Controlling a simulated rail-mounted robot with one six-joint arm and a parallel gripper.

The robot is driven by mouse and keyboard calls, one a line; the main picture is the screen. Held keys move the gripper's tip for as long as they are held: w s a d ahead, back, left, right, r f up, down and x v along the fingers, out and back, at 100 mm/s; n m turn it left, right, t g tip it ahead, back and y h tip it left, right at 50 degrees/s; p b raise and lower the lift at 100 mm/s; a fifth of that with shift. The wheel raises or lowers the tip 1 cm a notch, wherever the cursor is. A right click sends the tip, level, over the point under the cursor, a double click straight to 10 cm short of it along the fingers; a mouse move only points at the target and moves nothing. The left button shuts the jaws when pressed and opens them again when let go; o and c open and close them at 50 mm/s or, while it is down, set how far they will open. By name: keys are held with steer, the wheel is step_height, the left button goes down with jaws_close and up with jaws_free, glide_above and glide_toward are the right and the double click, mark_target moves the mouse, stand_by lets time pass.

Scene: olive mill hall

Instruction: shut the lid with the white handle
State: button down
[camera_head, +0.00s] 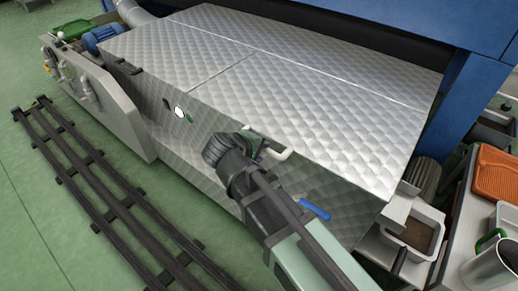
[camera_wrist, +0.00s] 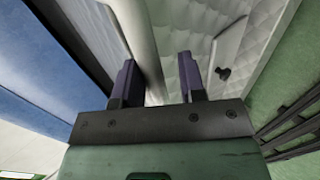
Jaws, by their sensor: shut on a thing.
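The lid with the white handle (camera_head: 310,120) is a quilted metal panel on the right of the machine's top. It looks flat or nearly flat in the head view; I cannot tell whether a small gap remains at its edge. The white handle (camera_head: 279,154) sticks out at its near edge, partly hidden by my gripper. My gripper (camera_head: 256,146) is at that edge, shut on the handle. In the wrist view a pale bar (camera_wrist: 143,40) runs between the fingers of my gripper (camera_wrist: 158,80), close to the left finger.
Another quilted panel (camera_head: 165,55) lies to the left. A blue handle (camera_head: 315,209) is on the machine's front face. Dark rails (camera_head: 95,190) run along the green floor. At the right are an orange tray (camera_head: 497,172) and a metal jug (camera_head: 490,268).

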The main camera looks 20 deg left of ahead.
steer(key=shift+s+f, duration=0.2)
steer(key=shift+f, duration=0.1)
steer(key=c, duration=1)
jaws_free()
steer(key=shift+a+f, duration=0.1)
steer(key=p+v, duration=0.7)
steer(key=v, duration=0.4)
steer(key=shift+w, duration=0.2)
